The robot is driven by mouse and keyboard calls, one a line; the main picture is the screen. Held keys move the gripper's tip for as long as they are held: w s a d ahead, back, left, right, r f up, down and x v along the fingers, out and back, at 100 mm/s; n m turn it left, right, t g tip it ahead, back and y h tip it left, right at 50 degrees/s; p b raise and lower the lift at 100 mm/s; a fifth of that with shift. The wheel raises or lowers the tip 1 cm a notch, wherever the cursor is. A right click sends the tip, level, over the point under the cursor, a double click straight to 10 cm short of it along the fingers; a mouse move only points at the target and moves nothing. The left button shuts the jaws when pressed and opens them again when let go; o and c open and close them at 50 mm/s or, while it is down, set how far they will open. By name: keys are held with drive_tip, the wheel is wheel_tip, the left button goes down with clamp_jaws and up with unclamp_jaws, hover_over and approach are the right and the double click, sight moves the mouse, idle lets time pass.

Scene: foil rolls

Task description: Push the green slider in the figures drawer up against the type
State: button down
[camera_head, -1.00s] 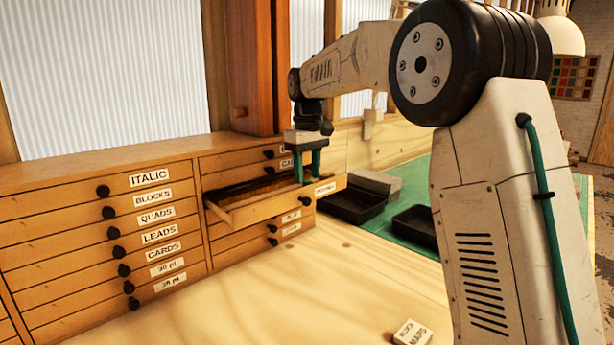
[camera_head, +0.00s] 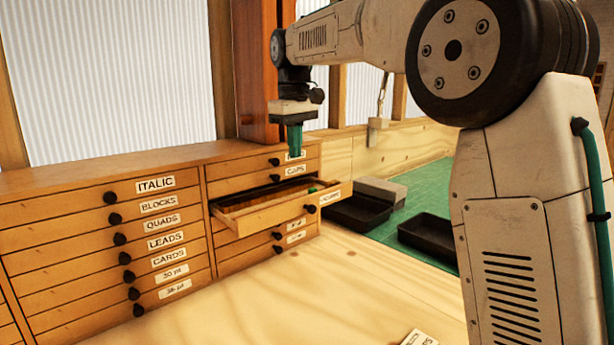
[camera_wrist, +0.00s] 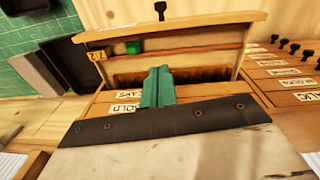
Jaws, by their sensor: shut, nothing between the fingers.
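The figures drawer (camera_head: 265,213) is pulled out of the right cabinet column; its label is too blurred to read surely. The green slider (camera_head: 312,190) is a small block inside, near the drawer front at its right end. It also shows in the wrist view (camera_wrist: 133,47), close behind the drawer front (camera_wrist: 185,25). A brownish row, possibly the type (camera_wrist: 180,75), lies along the drawer, partly hidden by my fingers. My gripper (camera_head: 295,153) is shut and empty, above and behind the slider, apart from it, near the cabinet face. Its green fingertips (camera_wrist: 157,72) touch each other.
Closed drawers with black knobs fill the cabinet (camera_head: 80,230). Black trays (camera_head: 358,213) and a grey block (camera_head: 381,192) lie on the green mat at right. The bench in front is mostly clear.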

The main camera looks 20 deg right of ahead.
drive_tip(key=s+a+t+h, duration=0.2)
drive_tip(key=s+a+t, duration=0.1)
drive_tip(key=s+a, duration=0.3)
drive_tip(key=w+d+f+t, duration=0.1)
drive_tip(key=f, duration=0.2)
drive_tip(key=w+d+f+m+t, duration=0.1)
drive_tip(key=w+d+f, duration=0.1)
drive_tip(key=f, duration=0.2)
drive_tip(key=w+d+f+m+h, duration=0.1)
drive_tip(key=w+d+f, duration=0.1)
drive_tip(key=f, duration=0.2)
drive_tip(key=shift+t, duration=0.4)
drive_tip(key=shift+w+d, duration=0.25)
drive_tip(key=shift+d, duration=0.4)
drive_tip(key=shift+w+d, duration=0.2)
drive_tip(key=shift+d, duration=0.4)
drive_tip(key=shift+w+d, duration=0.25)
drive_tip(key=shift+d, duration=0.3)
